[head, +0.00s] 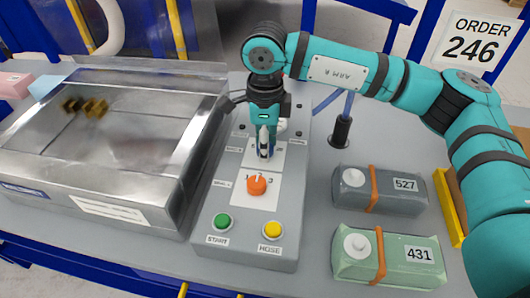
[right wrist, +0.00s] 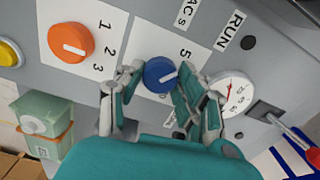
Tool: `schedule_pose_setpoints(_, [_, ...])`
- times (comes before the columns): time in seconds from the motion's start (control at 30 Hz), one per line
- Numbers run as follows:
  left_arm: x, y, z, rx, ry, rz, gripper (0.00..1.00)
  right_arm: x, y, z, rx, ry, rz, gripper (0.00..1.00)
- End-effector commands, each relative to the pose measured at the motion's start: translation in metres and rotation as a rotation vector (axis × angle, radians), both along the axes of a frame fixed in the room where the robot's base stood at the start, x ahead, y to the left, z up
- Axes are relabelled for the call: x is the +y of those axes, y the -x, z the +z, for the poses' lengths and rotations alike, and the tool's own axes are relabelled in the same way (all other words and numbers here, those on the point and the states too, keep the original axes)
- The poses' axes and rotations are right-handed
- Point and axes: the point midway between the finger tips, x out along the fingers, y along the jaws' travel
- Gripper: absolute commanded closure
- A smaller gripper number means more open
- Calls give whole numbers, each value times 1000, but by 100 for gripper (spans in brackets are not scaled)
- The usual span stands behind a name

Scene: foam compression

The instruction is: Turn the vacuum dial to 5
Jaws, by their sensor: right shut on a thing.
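A blue dial (right wrist: 160,72) with a white pointer line sits on a white plate on the grey control panel. A "5" is printed near it; the pointer is turned roughly toward the right of the right wrist view, and I cannot read its exact setting. My right gripper (right wrist: 156,88) has one finger on each side of the dial and is shut on it. In the head view my right gripper (head: 265,152) points down at the panel (head: 215,190) and hides most of the dial. My left gripper is not in view.
An orange dial (head: 257,185), a green START button (head: 222,221) and a yellow HOSE button (head: 271,230) are nearer on the panel. A round gauge (right wrist: 233,93) is close beside the fingers. Packs 527 (head: 395,195) and 431 (head: 405,268) lie right; a metal chamber (head: 110,205) stands left.

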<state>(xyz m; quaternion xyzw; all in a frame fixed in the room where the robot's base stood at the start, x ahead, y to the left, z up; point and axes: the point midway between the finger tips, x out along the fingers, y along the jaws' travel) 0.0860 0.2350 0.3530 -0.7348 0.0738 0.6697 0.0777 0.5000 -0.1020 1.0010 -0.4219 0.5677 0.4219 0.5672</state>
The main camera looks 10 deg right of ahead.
Motion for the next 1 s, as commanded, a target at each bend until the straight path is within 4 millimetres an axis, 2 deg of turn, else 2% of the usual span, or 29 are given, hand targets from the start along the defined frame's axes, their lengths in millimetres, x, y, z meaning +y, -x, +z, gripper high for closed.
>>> schedule_pose_setpoints(0.03, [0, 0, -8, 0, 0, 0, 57, 0, -1, -3, -3, 0, 26, 96])
schedule_pose_setpoints(0.3, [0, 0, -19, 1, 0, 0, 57, 0, -1, 0, -3, -1, 137, 96])
schedule_pose_setpoints(0.9, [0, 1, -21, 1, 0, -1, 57, 0, -1, 2, -4, 0, 173, 96])
schedule_pose_setpoints(0.93, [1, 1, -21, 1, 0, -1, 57, 0, -1, 2, -4, 0, 173, 60])
schedule_pose_setpoints(1.0, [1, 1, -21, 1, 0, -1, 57, 0, -1, 2, -3, 0, 172, 51])
